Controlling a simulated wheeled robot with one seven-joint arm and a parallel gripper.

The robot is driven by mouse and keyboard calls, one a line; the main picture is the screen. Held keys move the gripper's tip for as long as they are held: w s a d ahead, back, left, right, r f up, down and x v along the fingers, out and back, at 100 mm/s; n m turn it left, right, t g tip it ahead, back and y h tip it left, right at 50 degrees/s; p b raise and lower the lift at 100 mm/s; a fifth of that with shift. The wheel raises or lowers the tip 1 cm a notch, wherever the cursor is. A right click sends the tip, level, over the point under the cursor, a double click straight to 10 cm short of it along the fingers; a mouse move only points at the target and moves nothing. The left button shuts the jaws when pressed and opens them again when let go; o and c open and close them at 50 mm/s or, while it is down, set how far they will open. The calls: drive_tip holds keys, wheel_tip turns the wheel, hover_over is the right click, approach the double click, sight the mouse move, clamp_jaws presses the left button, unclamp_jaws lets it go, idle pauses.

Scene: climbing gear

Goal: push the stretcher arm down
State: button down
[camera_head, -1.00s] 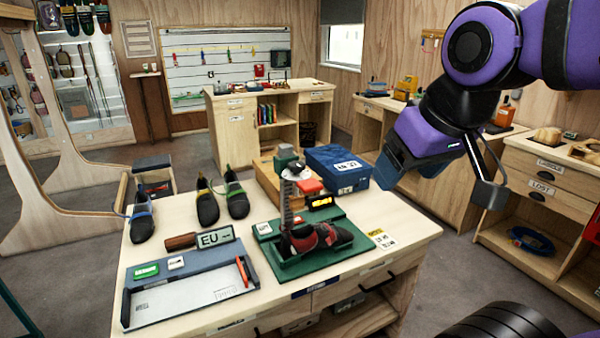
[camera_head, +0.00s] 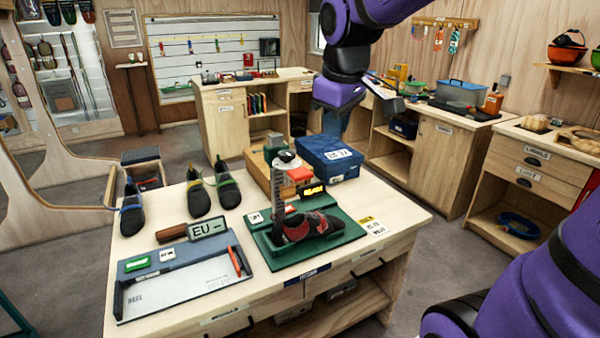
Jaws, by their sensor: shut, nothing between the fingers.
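The shoe stretcher has a green base (camera_head: 355,240) and an upright grey toothed column (camera_head: 280,205) with a dark round top. A red piece (camera_head: 300,174) sticks out to the right near the column's top and looks like the stretcher arm. A red and black climbing shoe (camera_head: 312,228) lies on the base below it, apart from the red piece. My gripper (camera_head: 336,108) hangs above and behind the stretcher in the picture, touching nothing. It is shut and empty; its fingertips are small and dark here.
Several shoes (camera_head: 198,199) stand at the table's back left. The table's front right corner is mostly clear.

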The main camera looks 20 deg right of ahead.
sight(302, 172)
drive_tip(key=w+f+n, duration=0.2)
drive_tip(key=w+f, duration=0.1)
drive_tip(key=w, duration=0.2)
drive_tip(key=w+d+f+n+g+y, duration=0.1)
drive_tip(key=w+f+n, duration=0.1)
drive_tip(key=w, duration=0.4)
drive_tip(key=w+d+f+n+g, duration=0.1)
drive_tip(key=w+f, duration=0.3)
drive_tip(key=w, duration=0.1)
drive_tip(key=shift+w+n+y, duration=0.15)
drive_tip(key=shift+n+y, duration=0.25)
drive_tip(key=shift+f, duration=0.1)
drive_tip(key=shift+w+a+f, duration=0.1)
drive_tip(key=shift+a+f, duration=0.05)
drive_tip(key=shift+f, duration=1.55)
drive_tip(key=shift+w+a+f, duration=0.1)
drive_tip(key=shift+a+f, duration=0.05)
drive_tip(key=shift+f, duration=1.55)
drive_tip(key=shift+f, duration=0.15)
